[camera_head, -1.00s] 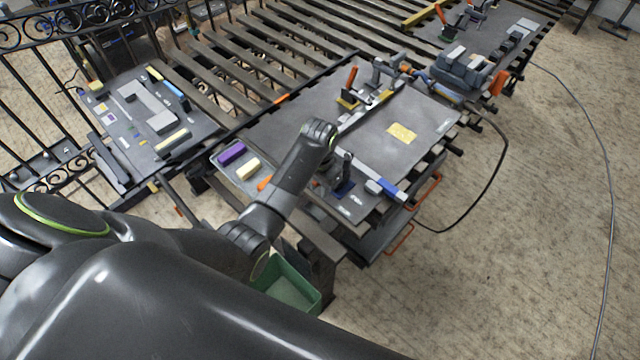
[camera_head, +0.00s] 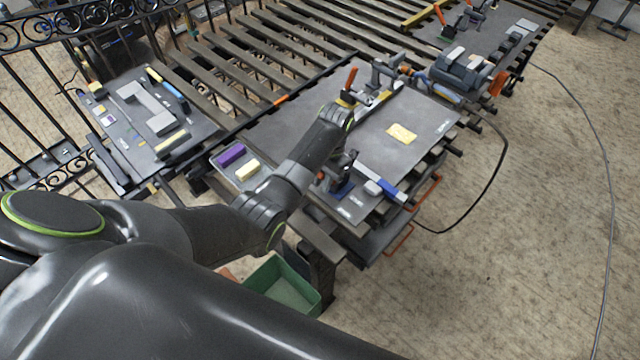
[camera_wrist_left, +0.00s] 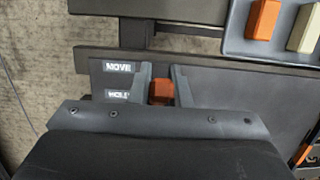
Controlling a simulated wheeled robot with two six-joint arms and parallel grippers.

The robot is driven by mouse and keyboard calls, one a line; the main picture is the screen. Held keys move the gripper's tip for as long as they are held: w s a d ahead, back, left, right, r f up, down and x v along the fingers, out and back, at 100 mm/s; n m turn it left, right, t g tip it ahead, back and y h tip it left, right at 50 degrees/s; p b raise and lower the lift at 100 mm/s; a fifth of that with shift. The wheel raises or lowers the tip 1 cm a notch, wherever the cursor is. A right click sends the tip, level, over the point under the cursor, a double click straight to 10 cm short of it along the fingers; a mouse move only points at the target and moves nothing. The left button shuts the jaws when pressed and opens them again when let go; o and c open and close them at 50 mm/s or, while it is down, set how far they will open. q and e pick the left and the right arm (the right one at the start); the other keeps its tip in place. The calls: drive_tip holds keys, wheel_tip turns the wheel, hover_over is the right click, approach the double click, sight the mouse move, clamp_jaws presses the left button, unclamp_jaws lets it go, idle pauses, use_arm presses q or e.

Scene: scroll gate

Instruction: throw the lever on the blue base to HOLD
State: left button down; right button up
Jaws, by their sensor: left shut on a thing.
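The blue base (camera_head: 344,190) sits near the front edge of the grey middle table, partly hidden by my left gripper (camera_head: 337,170). In the left wrist view, my left gripper (camera_wrist_left: 160,72) has one finger on each side of the orange lever handle (camera_wrist_left: 161,91) and is shut on it. A little orange also shows beside the gripper in the head view. The MOVE label (camera_wrist_left: 118,66) and the HOLD label (camera_wrist_left: 118,95) lie left of the fingers; the handle appears about level with HOLD. The lever's lower part is hidden. My right gripper is not in view.
A tray with a purple block (camera_head: 231,154) and a yellow block (camera_head: 247,170) lies left of my arm. A blue-and-white bar (camera_head: 385,188) is right of the base. A green bin (camera_head: 284,287) stands below the table edge. A yellow patch (camera_head: 401,134) lies on open tabletop.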

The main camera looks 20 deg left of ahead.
use_arm(q)
drive_tip(key=shift+w+d+r+g+y+b, duration=0.2)
drive_tip(key=shift+w+g+b, duration=0.15)
drive_tip(key=shift+g+b, duration=0.15)
drive_tip(key=shift+w+d+r+g+y+b, duration=0.1)
drive_tip(key=shift+w+r+g+y+b, duration=0.1)
drive_tip(key=shift+w+g+b, duration=0.25)
drive_tip(key=shift+w+d+r+g+y+b, duration=0.15)
drive_tip(key=shift+w+r+g+y+b, duration=0.15)
drive_tip(key=shift+g+b, duration=0.65)
drive_tip(key=shift+w+d+r+g+y+b, duration=0.15)
drive_tip(key=shift+w+g+b, duration=0.2)
drive_tip(key=shift+b, duration=1.15)
drive_tip(key=c, duration=1.4)
unclamp_jaws()
drive_tip(key=shift+w, duration=0.15)
drive_tip(key=shift+o, duration=0.2)
drive_tip(key=shift+r, duration=0.1)
